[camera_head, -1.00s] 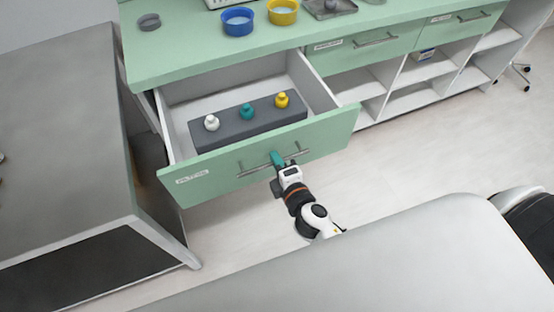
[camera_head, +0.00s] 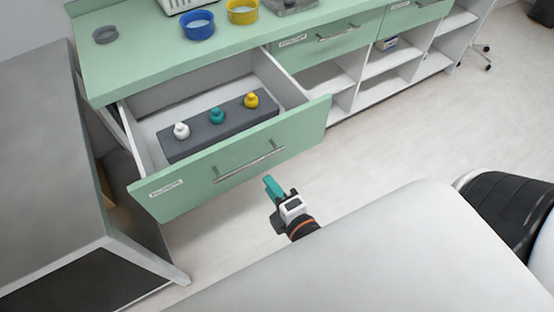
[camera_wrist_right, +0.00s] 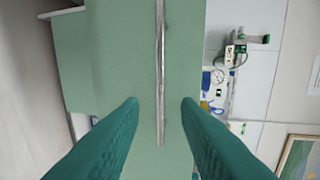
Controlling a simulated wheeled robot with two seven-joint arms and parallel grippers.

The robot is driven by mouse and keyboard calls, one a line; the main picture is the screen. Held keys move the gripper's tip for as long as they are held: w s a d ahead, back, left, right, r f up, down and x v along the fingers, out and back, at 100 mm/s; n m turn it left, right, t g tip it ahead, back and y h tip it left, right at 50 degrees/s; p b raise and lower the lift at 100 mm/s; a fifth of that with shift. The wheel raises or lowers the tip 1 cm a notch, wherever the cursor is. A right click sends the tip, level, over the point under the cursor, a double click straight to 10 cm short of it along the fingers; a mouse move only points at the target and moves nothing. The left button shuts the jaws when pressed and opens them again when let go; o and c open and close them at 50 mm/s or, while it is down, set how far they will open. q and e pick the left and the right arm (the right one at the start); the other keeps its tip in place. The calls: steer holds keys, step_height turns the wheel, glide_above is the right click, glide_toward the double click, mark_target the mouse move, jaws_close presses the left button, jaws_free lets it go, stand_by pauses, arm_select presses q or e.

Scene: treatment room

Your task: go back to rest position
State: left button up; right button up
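My right gripper (camera_head: 273,188) shows in the head view with teal fingertips, in front of the open drawer and apart from its handle. In the right wrist view its two teal fingers are spread with nothing held. The drawer's metal bar handle (camera_head: 249,162) also shows beyond the fingertips in the wrist view (camera_wrist_right: 160,60). The green drawer front (camera_head: 215,165) is pulled out from the counter. My left gripper is not in view.
In the drawer a dark block (camera_head: 222,123) carries a white, a teal and a yellow small bottle. The green counter (camera_head: 140,60) bears blue and yellow bowls. A grey cabinet (camera_head: 45,140) stands left.

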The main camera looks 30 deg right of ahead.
steer(key=shift+s+r, duration=0.2)
steer(key=shift+s, duration=0.75)
steer(key=s+f+m+g+p, duration=0.1)
steer(key=s+f+m+g, duration=0.3)
steer(key=f, duration=1.1)
steer(key=s+f+m+g+p, duration=0.1)
steer(key=s+f+m+g, duration=0.3)
steer(key=f, duration=1.1)
steer(key=s+d+f+m+g, duration=0.3)
steer(key=s+f, duration=0.3)
steer(key=s, duration=0.2)
steer(key=s+d+f+m+g+p, duration=0.1)
steer(key=s+d+f+m+g, duration=0.2)
steer(key=s+f, duration=0.4)
steer(key=shift+s+d+m+g+h, duration=0.3)
steer(key=shift+s+d+m+g, duration=0.1)
steer(key=shift+s+d+m, duration=0.55)
